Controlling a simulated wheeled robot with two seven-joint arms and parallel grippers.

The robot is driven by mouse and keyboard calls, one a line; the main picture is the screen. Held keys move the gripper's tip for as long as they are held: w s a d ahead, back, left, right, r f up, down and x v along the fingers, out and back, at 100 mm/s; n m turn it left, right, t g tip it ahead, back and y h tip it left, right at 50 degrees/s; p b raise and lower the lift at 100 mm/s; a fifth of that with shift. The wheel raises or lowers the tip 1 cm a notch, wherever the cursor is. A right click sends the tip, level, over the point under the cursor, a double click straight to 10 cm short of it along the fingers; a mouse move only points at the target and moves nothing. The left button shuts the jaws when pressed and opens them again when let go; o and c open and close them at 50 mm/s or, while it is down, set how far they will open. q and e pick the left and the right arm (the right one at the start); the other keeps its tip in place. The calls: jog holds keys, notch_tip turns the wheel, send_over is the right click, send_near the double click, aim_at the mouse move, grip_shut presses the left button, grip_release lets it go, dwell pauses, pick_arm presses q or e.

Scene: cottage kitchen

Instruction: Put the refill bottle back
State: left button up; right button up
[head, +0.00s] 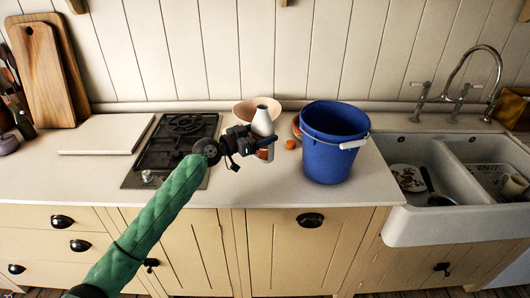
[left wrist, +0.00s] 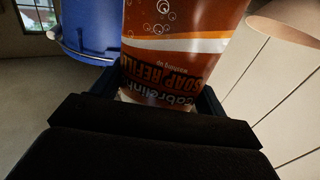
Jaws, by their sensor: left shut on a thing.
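The refill bottle (head: 262,121) has a pale upper part and an orange-brown lower part, and looks upright over the counter. In the left wrist view the bottle (left wrist: 172,50) fills the middle, its orange label reading "soap refill" upside down. My left gripper (head: 262,143) is shut around the bottle and hides part of its middle. I cannot tell whether the bottle's base touches the counter. My right gripper is out of view.
A small orange item (head: 291,145) lies between bottle and bucket. The hob (head: 165,160) is left, the double sink (head: 425,210) right. Counter front (head: 255,190) is clear.

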aim_at(263, 149)
pick_arm(q)
jog(key=shift+w+d+f, duration=0.1)
jog(key=shift+d+f, duration=0.05)
jog(key=shift+f, duration=0.5)
jog(key=shift+w+d+f, duration=0.1)
jog(key=shift+d+f, duration=0.05)
jog(key=shift+f, duration=0.45)
jog(key=shift+s+f+p, duration=0.1)
jog(key=shift+f+p, duration=0.7)
jog(key=shift+f, duration=1.25)
jog(key=shift+a, duration=0.1)
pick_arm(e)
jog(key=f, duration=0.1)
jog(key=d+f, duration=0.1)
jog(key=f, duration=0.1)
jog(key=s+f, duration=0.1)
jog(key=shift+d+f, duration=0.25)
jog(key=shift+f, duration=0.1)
pick_arm(q)
jog(key=shift+f, duration=0.1)
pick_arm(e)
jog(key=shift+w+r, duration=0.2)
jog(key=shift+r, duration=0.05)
